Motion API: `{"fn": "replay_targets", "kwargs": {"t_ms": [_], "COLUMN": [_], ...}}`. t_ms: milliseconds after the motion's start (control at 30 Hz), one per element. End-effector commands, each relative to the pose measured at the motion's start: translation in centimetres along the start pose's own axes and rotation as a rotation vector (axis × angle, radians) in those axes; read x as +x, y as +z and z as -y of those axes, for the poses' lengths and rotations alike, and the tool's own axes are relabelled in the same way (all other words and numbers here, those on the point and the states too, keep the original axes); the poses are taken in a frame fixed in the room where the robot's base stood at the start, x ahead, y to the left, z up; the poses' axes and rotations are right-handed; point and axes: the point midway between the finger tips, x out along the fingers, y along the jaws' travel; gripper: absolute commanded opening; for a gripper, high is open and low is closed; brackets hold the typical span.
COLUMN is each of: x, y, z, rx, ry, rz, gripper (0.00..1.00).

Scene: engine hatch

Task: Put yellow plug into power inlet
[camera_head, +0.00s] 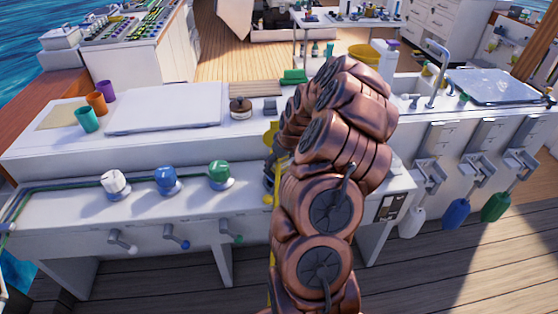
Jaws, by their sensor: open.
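My copper-coloured arm rises through the middle of the head view and bends over the white counter. My gripper (271,172) shows only as a small dark part at the arm's left edge; it is open, and its fingertips are mostly hidden. A yellow piece (270,133) shows just above it, and a thin yellow strip (269,245) runs down beside the arm. I cannot tell whether either is the yellow plug. A dark socket plate (391,207) on the counter's front, right of the arm, may be the power inlet; its details are too small to tell.
White (114,183), blue (166,179) and green (219,173) knobs line the lower ledge at left, with small levers below. Cups (96,103), a white board (165,107) and a round dark-topped object (240,107) stand on the counter.

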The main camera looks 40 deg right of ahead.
Motion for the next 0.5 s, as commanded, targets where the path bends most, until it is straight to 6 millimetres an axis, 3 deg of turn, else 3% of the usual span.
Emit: {"fn": "replay_targets", "kwargs": {"t_ms": [267, 500], "x": [-1.2, -4.4], "y": [0.0, -0.2], "z": [0.0, -0.1], "rx": [0.001, 0.001], "ry": [0.000, 0.004], "rz": [-0.001, -0.007], "gripper": [0.79, 0.79]}}
